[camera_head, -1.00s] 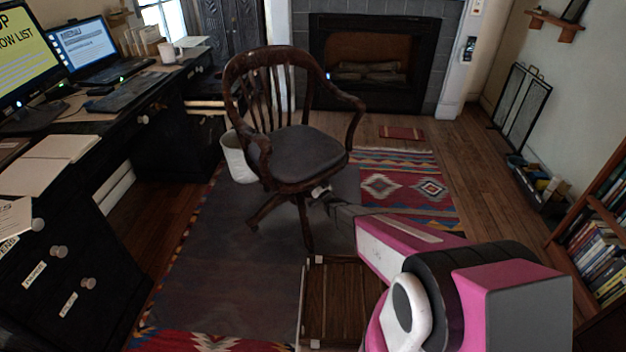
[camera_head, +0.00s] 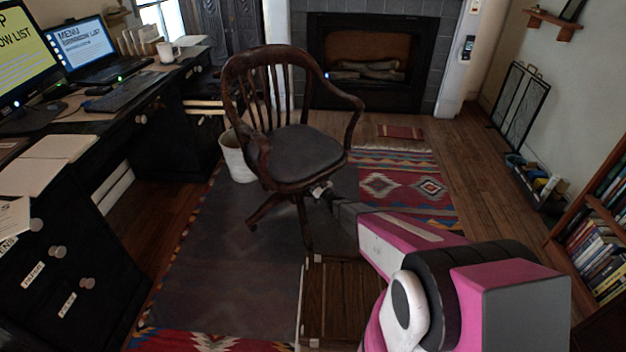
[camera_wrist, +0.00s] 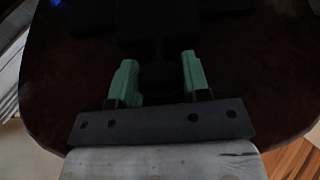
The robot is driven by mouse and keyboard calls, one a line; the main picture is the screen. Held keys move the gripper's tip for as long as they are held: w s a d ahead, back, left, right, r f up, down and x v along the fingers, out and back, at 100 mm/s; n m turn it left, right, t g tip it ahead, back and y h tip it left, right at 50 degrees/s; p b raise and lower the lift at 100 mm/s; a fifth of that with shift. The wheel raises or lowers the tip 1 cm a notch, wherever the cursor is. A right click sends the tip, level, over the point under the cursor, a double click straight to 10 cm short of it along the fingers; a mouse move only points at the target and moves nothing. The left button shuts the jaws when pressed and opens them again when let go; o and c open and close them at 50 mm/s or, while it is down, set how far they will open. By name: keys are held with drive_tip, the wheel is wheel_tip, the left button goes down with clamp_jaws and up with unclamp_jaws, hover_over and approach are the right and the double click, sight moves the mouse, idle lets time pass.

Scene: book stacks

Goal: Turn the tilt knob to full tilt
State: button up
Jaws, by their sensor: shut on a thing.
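A dark wooden swivel chair (camera_head: 298,152) with a grey seat stands on the rug and floor mat. My arm reaches from the lower right to the underside of its seat. In the wrist view, a dark round tilt knob (camera_wrist: 158,78) sits under the seat between the two green fingers of my gripper (camera_wrist: 156,84). The gripper is shut on the knob, with a finger on each side. In the head view, my gripper (camera_head: 321,190) is small beneath the seat's front edge, and I cannot make out the knob there. The knob's turn angle cannot be read.
A black desk (camera_head: 125,128) with screens runs along the left. A white bin (camera_head: 238,158) stands behind the chair. A bookcase (camera_head: 590,235) is at the right. A brown slatted wooden piece (camera_head: 335,290) is below my arm. The rug right of the chair is clear.

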drive_tip(key=shift+n+g+y, duration=0.3)
drive_tip(key=shift+n, duration=0.7)
drive_tip(key=shift+n, duration=0.3)
drive_tip(key=o, duration=0.7)
drive_tip(key=shift+c, duration=0.2)
drive_tip(key=shift+d+f, duration=0.1)
